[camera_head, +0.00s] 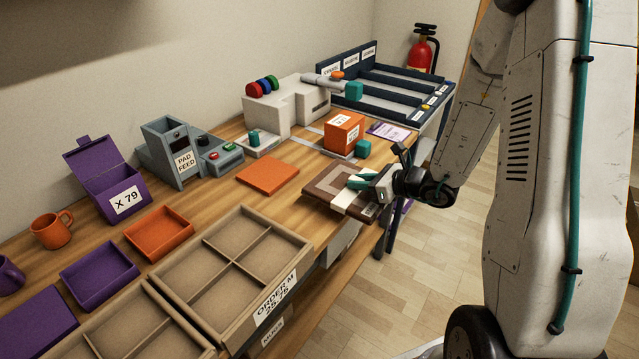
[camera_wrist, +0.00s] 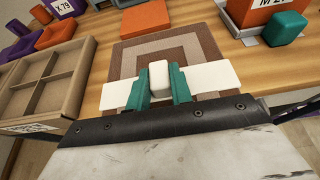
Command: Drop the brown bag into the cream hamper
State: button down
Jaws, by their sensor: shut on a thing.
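Neither view shows a brown bag or a cream hamper. My gripper (camera_head: 360,182) is over a brown mat with concentric squares (camera_head: 322,181) at the bench's front edge. In the wrist view, its teal fingers (camera_wrist: 159,84) are shut on a white rounded block (camera_wrist: 158,70). A flat white strip (camera_wrist: 212,77) extends to both sides of the fingers, over the mat (camera_wrist: 195,43). I cannot tell whether block and strip are one piece, or whether the strip touches the mat.
An orange box (camera_head: 342,133) and a teal block (camera_head: 362,149) stand just behind the mat. An orange plate (camera_head: 268,177) lies left of it. A divided cardboard tray (camera_head: 290,243) is front left. A white press (camera_head: 285,108) and a pad feeder (camera_head: 172,150) stand along the back.

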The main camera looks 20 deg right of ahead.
aim_at(327, 178)
jog(key=w+a, duration=0.4)
jog(key=w, duration=0.1)
jog(key=w+a+f, duration=0.1)
jog(key=w+a, duration=0.1)
jog(key=shift+w+a, duration=0.15)
jog(key=shift+a, duration=0.1)
jog(key=shift+f, duration=1.7)
jog(key=shift+f, duration=0.15)
jog(key=c, duration=1.3)
grip_release()
jog(key=shift+o, duration=0.2)
